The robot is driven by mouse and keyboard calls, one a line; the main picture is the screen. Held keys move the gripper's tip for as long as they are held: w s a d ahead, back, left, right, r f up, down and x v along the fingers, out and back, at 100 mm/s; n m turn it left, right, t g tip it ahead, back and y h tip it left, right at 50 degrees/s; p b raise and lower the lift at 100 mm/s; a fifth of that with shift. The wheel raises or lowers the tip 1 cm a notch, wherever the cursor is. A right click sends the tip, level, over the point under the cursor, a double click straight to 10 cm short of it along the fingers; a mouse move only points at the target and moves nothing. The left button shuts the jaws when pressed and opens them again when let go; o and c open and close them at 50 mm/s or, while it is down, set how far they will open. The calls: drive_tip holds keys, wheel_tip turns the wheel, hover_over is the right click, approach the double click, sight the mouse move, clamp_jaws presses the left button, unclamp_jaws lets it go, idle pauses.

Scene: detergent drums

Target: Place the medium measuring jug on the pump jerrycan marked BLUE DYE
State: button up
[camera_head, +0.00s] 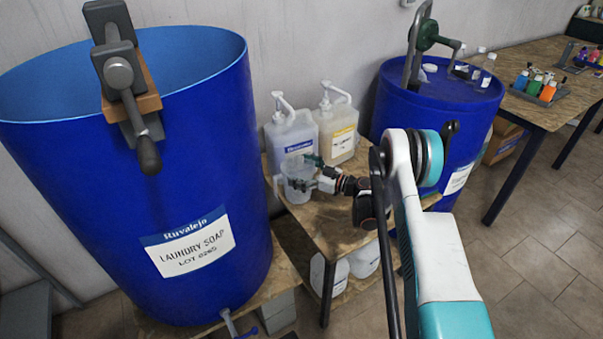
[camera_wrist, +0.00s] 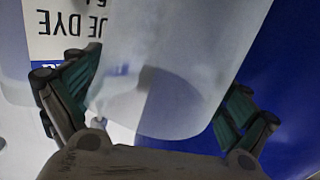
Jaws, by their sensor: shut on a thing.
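My gripper (camera_head: 309,174) is shut on a translucent measuring jug (camera_head: 297,187), in front of the left pump jerrycan. In the wrist view the jug (camera_wrist: 165,70) sits between the two green-padded fingers (camera_wrist: 158,102) and fills the middle. Behind it a white label ending in "UE DYE" (camera_wrist: 70,35) shows on a pale jerrycan. In the head view the left pump jerrycan (camera_head: 283,140) has a blue-banded label, too small to read fully, and a white pump on top. The jug overlaps the lower front of this jerrycan; I cannot tell if they touch.
A second pump jerrycan (camera_head: 338,142) with a yellow label stands close at the right. A large blue LAUNDRY SOAP drum (camera_head: 225,150) stands at the left, and another blue drum (camera_head: 395,105) at the right. The wooden stand (camera_head: 338,222) has bare room in front; white containers sit below.

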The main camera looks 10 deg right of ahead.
drive_tip(key=shift+f, duration=0.25)
drive_tip(key=o, duration=1)
drive_tip(key=shift+r, duration=0.1)
drive_tip(key=p+v, duration=0.4)
drive_tip(key=v, duration=0.8)
drive_tip(key=shift+r, duration=0.1)
